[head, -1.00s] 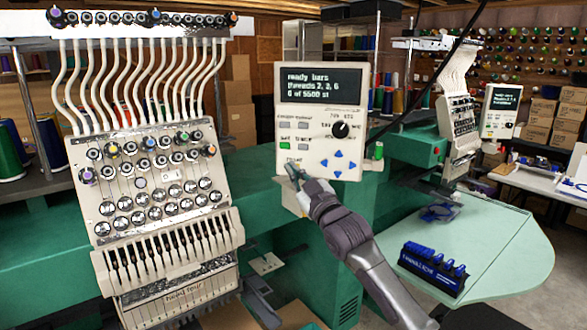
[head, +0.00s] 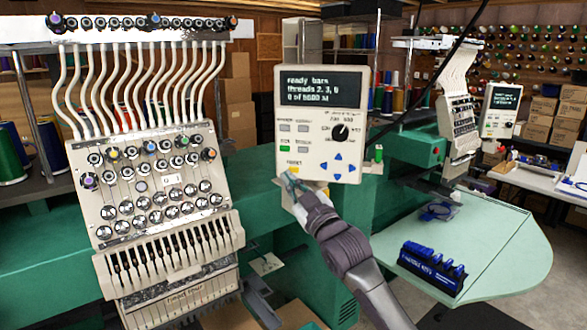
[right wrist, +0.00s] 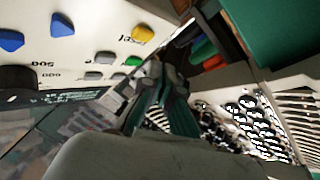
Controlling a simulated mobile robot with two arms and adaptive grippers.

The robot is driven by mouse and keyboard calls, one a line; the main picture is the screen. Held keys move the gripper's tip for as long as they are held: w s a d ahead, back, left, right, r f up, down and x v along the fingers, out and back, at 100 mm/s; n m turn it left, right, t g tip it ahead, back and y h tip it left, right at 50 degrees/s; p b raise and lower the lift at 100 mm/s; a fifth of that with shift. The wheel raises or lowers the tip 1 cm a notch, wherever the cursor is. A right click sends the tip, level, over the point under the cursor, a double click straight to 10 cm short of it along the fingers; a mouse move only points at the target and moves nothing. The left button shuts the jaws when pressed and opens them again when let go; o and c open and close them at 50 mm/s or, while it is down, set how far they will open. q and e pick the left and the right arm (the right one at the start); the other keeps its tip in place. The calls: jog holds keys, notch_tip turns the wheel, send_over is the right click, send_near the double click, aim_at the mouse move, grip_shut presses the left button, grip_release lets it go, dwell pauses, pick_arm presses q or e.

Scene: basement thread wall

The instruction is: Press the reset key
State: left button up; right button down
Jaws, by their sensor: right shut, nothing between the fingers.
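The reset key is a small yellow key (head: 293,169) at the lower left of the cream control panel (head: 350,120), under its printed label. It also shows in the right wrist view as a yellow key (right wrist: 143,34) near the top. My right gripper (head: 288,181) is shut and empty, with its fingertips just below the yellow key in the head view. In the right wrist view the fingertips (right wrist: 155,85) appear apart from the key. My left gripper is not in view.
A green key (head: 284,149), grey keys, a black dial (head: 340,132) and blue arrow keys (head: 323,167) share the panel. The panel's screen (head: 320,88) shows text. A threaded needle head (head: 155,200) stands left; a pale green table (head: 500,240) lies right.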

jog(key=s, duration=0.1)
jog(key=s+p, duration=0.1)
jog(key=s, duration=0.1)
jog(key=shift+a, duration=0.4)
